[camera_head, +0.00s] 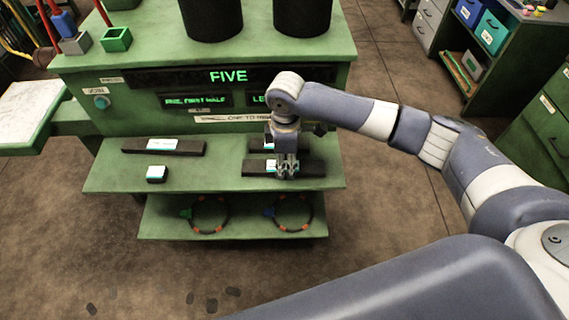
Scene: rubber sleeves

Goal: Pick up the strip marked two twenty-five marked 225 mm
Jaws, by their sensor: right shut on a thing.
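Several dark strips with white labels lie on the upper green shelf (215,178); the label print is too small to read, so I cannot tell which is marked 225 mm. My right gripper (286,175) points down and is shut on the front right strip (312,169), near its middle. That strip looks level at the shelf; I cannot tell whether it touches it. Another strip (257,144) lies behind, partly hidden by the gripper. A long strip (185,148) lies at the back left, and a short one (157,179) in front of it. My left gripper is not in view.
A green panel with a lit display (228,76) reading FIVE rises behind the shelf. Two black cylinders (302,15) stand on top. Rings (209,215) with orange marks sit on the lower shelf.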

